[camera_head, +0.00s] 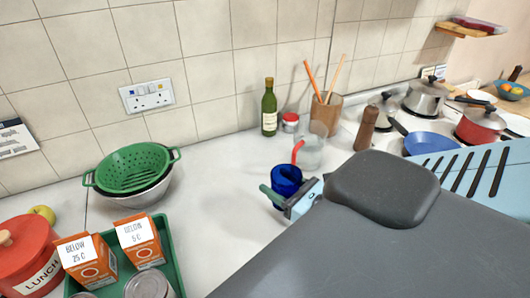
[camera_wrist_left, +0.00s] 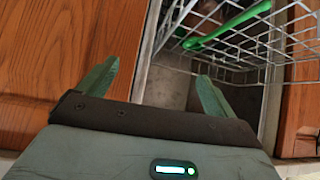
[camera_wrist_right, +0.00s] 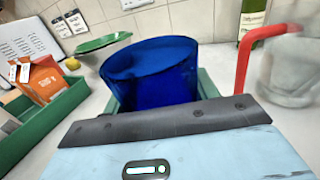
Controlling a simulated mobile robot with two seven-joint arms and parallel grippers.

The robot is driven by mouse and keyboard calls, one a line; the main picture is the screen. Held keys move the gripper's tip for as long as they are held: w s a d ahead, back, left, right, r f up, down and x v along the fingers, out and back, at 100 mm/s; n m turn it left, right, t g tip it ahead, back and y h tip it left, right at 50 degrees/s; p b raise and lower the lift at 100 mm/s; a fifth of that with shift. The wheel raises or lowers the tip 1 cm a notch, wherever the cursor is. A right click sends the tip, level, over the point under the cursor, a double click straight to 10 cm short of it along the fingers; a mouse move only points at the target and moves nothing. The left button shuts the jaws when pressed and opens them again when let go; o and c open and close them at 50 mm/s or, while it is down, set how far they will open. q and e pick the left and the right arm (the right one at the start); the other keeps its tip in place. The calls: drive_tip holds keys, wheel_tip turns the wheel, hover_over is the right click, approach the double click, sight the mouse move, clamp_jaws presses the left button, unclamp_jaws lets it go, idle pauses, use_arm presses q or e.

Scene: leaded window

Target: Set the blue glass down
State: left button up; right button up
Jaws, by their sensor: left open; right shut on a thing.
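The blue glass (camera_head: 286,180) is at the middle of the white counter in the head view. My right gripper (camera_head: 284,196) is shut on it, with green fingers on either side. In the right wrist view the blue glass (camera_wrist_right: 152,72) stands upright between the fingers, its open rim up. Whether its base touches the counter is hidden. My left gripper (camera_wrist_left: 156,88) is open and empty in the left wrist view, in front of a wire dish rack and wooden cabinet doors. The left gripper does not show in the head view.
A clear glass jug (camera_head: 309,152) with a red handle or straw stands just behind the blue glass. A green bottle (camera_head: 269,108) and a wooden utensil pot (camera_head: 326,112) are farther back. A green tray (camera_head: 167,236) with orange boxes is at left. Counter between is clear.

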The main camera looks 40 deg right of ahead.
drive_tip(key=shift+w+d+f, duration=0.1)
drive_tip(key=shift+w, duration=1.35)
drive_tip(key=shift+w+d+f, duration=0.1)
drive_tip(key=shift+w, duration=1.35)
drive_tip(key=shift+f, duration=1.75)
drive_tip(key=shift+f, duration=0.1)
drive_tip(key=shift+f, duration=0.15)
drive_tip(key=o, duration=1.2)
